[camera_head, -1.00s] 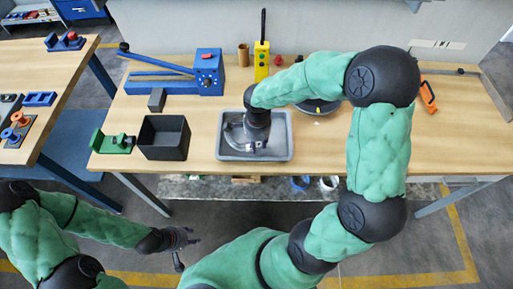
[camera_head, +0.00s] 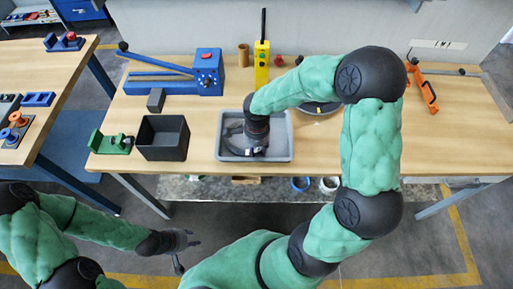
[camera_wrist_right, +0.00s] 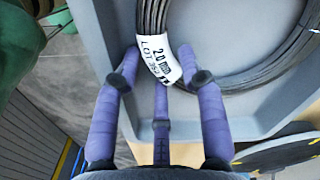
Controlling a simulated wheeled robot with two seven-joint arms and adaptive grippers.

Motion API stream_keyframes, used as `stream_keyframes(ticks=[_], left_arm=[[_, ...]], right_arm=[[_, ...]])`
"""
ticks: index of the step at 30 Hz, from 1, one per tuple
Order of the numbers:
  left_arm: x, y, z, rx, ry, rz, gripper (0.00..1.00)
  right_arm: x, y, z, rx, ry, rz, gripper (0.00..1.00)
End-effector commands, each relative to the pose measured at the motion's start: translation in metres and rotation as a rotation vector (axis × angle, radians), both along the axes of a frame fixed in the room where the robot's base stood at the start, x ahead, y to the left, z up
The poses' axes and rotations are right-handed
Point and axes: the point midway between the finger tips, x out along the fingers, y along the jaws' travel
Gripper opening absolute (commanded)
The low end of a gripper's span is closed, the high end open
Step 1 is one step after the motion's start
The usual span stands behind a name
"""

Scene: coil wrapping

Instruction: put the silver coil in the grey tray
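The silver coil (camera_wrist_right: 240,65) lies in the grey tray (camera_wrist_right: 100,30) in the right wrist view, dark grey with a white label on its near side. In the head view only a dark arc of the coil (camera_head: 231,130) shows in the grey tray (camera_head: 222,154), the rest hidden by my arm. My right gripper (camera_wrist_right: 162,75) is open, its purple fingers spread on either side of the labelled stretch. I cannot tell whether they touch it. In the head view my right gripper (camera_head: 256,150) points down into the tray. My left gripper (camera_head: 187,253) is open and empty, off the table's front edge.
A black bin (camera_head: 163,155) and a green clamp (camera_head: 108,144) stand left of the tray. A blue lever device (camera_head: 205,72) and a yellow box (camera_head: 261,65) are behind. A round dark disc (camera_head: 318,107) sits behind right. An orange tool (camera_head: 427,90) lies far right.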

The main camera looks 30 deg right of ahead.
Motion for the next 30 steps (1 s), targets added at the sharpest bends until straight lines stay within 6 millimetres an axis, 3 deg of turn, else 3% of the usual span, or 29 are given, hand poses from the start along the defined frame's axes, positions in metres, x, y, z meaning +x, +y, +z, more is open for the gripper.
stream_keyframes(ticks=[7, 21, 30], left_arm=[[0.000, 0.000, 0.007, 0.000, 0.000, 0.000, 0.40], [0.000, 0.000, 0.029, 0.000, 0.000, 0.000, 0.40], [0.000, 0.000, 0.032, 0.000, 0.000, 0.000, 0.40]], right_arm=[[0.001, 0.000, 0.015, 0.000, -0.004, -0.002, 0.41], [0.000, 0.000, 0.103, 0.000, -0.003, 0.000, 0.41], [-0.001, 0.000, 0.122, 0.000, 0.000, -0.001, 0.41]])
